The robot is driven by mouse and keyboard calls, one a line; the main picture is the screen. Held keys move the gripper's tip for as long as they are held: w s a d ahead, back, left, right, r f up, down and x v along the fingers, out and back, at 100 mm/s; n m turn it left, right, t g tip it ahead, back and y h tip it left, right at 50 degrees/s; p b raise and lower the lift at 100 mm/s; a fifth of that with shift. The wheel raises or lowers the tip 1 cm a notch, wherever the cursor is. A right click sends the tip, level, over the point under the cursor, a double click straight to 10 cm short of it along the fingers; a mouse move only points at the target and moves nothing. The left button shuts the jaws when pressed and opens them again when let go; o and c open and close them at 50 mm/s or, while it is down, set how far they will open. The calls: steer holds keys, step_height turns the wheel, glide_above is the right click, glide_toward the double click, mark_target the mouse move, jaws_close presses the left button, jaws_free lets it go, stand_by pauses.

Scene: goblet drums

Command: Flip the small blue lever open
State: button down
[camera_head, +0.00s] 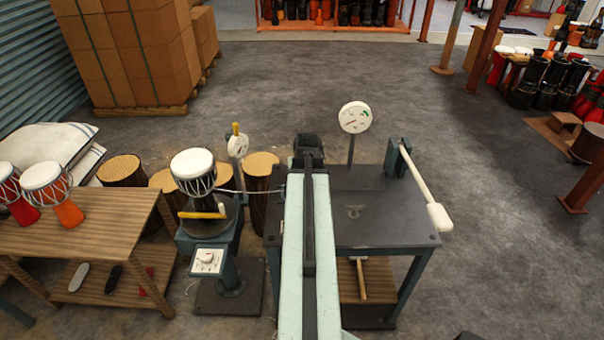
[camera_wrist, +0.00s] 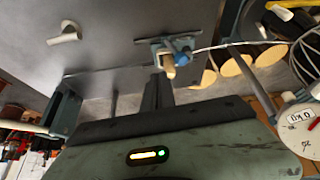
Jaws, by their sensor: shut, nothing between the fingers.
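The small blue lever (camera_wrist: 183,46) shows in the wrist view on a dark bracket on the table top, beside a tan rounded piece (camera_wrist: 169,66). A thin cable runs from there toward the drum stand. My gripper (camera_wrist: 158,79) is shut and empty, its dark fingers close to the tan piece in the picture. I cannot tell whether they touch. In the head view my pale green arm reaches over the table's left part and hides the lever.
The dark table (camera_head: 385,215) carries a dial gauge (camera_head: 355,117) and a long white-handled lever (camera_head: 428,195). A drum stand (camera_head: 208,220) with a yellow handle stands left of the table. A wooden bench (camera_head: 85,225) holds drums farther left. Open floor lies right.

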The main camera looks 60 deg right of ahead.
step_height(320, 180, up, 5)
steer(key=a+p, duration=0.3)
steer(key=shift+s+r+p, duration=0.15)
steer(key=shift+s+p, duration=0.15)
steer(key=shift+s, duration=0.05)
steer(key=w+a+n+t+y, duration=0.1)
steer(key=w+a+n, duration=0.3)
steer(key=w+a, duration=1.05)
steer(key=w+a+f+n+y, duration=0.15)
steer(key=w+a, duration=0.35)
steer(key=a, duration=0.5)
steer(key=w+a+n+y, duration=0.15)
steer(key=w+a, duration=0.25)
steer(key=a, duration=0.6)
steer(key=s+a+f+n+g+b, duration=0.15)
steer(key=a+n, duration=0.25)
steer(key=a, duration=1.3)
steer(key=s+g, duration=0.1)
steer(key=s+a, duration=0.1)
steer(key=s, duration=0.1)
steer(key=s+g, duration=0.1)
steer(key=shift+s+a+f+g+y, duration=0.2)
steer(key=shift+f+g+y, duration=0.1)
steer(key=shift+f+g, duration=0.05)
